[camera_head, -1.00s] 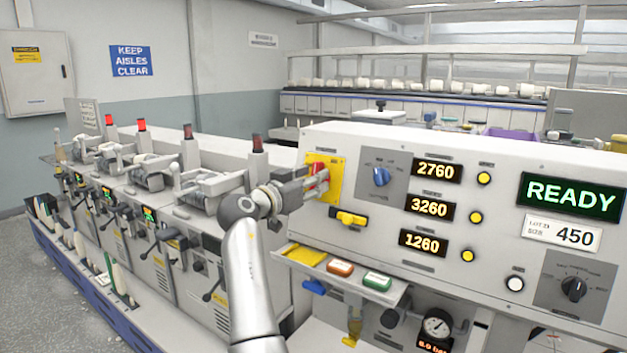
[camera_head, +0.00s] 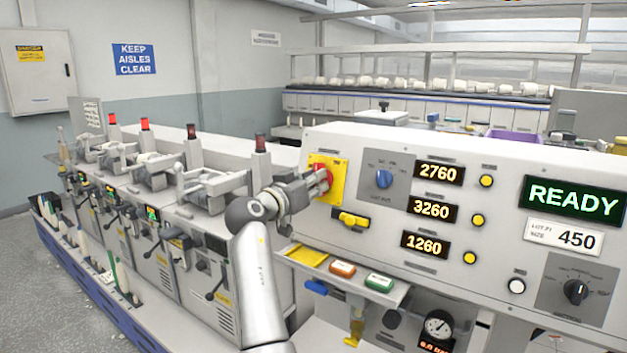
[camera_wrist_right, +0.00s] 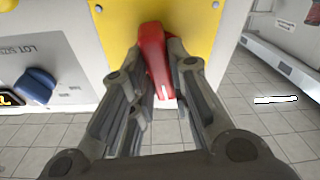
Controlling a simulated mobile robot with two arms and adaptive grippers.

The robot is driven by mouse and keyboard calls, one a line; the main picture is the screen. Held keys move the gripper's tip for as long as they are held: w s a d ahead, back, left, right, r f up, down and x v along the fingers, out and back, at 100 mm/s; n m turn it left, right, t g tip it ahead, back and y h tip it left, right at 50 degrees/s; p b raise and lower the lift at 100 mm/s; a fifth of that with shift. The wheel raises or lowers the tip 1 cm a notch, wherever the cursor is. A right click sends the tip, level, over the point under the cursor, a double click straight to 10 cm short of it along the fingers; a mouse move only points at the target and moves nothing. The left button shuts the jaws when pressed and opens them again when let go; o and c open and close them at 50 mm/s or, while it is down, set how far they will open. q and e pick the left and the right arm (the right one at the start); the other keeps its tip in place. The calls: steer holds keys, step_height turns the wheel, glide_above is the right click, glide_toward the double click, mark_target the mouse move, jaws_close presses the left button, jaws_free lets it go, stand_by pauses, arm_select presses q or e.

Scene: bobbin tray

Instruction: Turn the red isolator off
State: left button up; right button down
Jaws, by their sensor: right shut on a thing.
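The red isolator handle (camera_head: 320,173) sits on a yellow plate (camera_head: 339,178) at the left end of the control panel. My right gripper (camera_head: 322,181) is at the handle, in front of the plate, and partly covers it. In the right wrist view, the red handle (camera_wrist_right: 154,62) stands out from the yellow plate (camera_wrist_right: 195,25) between the two fingers of the right gripper (camera_wrist_right: 160,75), which are shut on it. The handle's white mark shows near its lower end. My left gripper is not in view.
A blue knob (camera_head: 383,178) is just right of the plate, and a yellow lever (camera_head: 352,220) is below it. A small shelf (camera_head: 335,285) with coloured tags juts out under the panel. Spindle units (camera_head: 165,240) line the left side.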

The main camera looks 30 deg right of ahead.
steer(key=shift+s+d+r+n+t+y+p, duration=0.2)
steer(key=shift+n+y+p, duration=0.5)
steer(key=shift+n+p, duration=2.45)
steer(key=shift+w+a+r+n+t+y+p, duration=0.15)
steer(key=shift+n+t+y+p, duration=0.4)
steer(key=shift+n+p, duration=2.55)
steer(key=shift+s+d+n+t+y+p, duration=0.1)
steer(key=shift+n+y+p, duration=0.75)
steer(key=shift+n+p, duration=2.3)
steer(key=shift+m+p, duration=0.6)
steer(key=c, duration=1.4)
jaws_free()
steer(key=shift+f, duration=0.1)
steer(key=shift+o, duration=0.2)
